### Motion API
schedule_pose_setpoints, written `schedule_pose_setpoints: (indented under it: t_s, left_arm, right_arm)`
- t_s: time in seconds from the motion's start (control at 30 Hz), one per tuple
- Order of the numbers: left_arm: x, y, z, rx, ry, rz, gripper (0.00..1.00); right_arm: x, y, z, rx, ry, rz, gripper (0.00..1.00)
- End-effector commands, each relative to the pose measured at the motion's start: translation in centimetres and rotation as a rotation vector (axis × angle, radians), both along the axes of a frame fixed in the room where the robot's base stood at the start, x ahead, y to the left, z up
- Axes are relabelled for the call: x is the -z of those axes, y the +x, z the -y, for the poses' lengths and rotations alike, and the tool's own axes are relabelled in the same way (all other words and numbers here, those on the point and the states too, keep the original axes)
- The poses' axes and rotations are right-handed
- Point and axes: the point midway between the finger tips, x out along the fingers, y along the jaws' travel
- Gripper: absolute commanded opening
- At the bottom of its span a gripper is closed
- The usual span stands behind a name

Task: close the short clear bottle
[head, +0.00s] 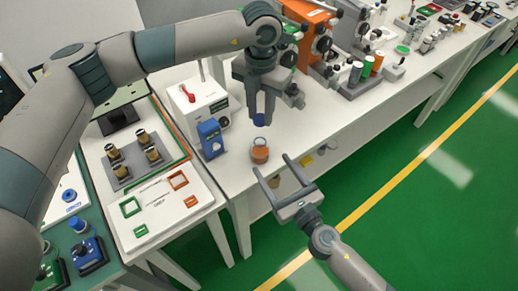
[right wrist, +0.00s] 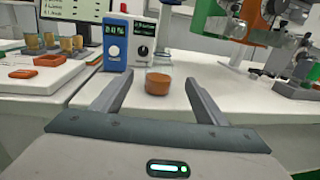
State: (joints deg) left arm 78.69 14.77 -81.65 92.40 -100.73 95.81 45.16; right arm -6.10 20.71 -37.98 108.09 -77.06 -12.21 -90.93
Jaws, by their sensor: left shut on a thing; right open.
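The short clear bottle (head: 260,151) stands upright near the front edge of the white table, with orange-brown contents. No cap shows on it. My left gripper (head: 260,114) points down and is shut on a small blue cap (head: 259,120), held apart from the bottle and above it. My right gripper (head: 271,164) is open and empty in front of the bottle, its fingers pointing towards it. In the right wrist view the bottle (right wrist: 158,83) shows between and beyond the two fingers. The left gripper is not clearly seen there.
A blue box device (head: 211,138) and a white box device (head: 199,103) stand left of the bottle. Orange apparatus (head: 312,30) stands behind. The table is clear right of the bottle.

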Motion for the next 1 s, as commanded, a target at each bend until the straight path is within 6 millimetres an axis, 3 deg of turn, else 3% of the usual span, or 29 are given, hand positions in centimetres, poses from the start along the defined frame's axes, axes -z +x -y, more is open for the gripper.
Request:
schedule_pose_setpoints:
  t_s: [0.37, 1.0]
  left_arm:
    - [0.0, 0.0, 0.0, 0.001, 0.000, 0.000, 0.08]
    - [0.0, 0.0, 0.0, 0.002, 0.000, 0.000, 0.08]
  right_arm:
    - [0.0, 1.2, -0.6, 0.001, 0.002, 0.000, 0.67]
    - [0.0, 9.1, -5.0, 0.002, 0.003, -0.001, 0.67]
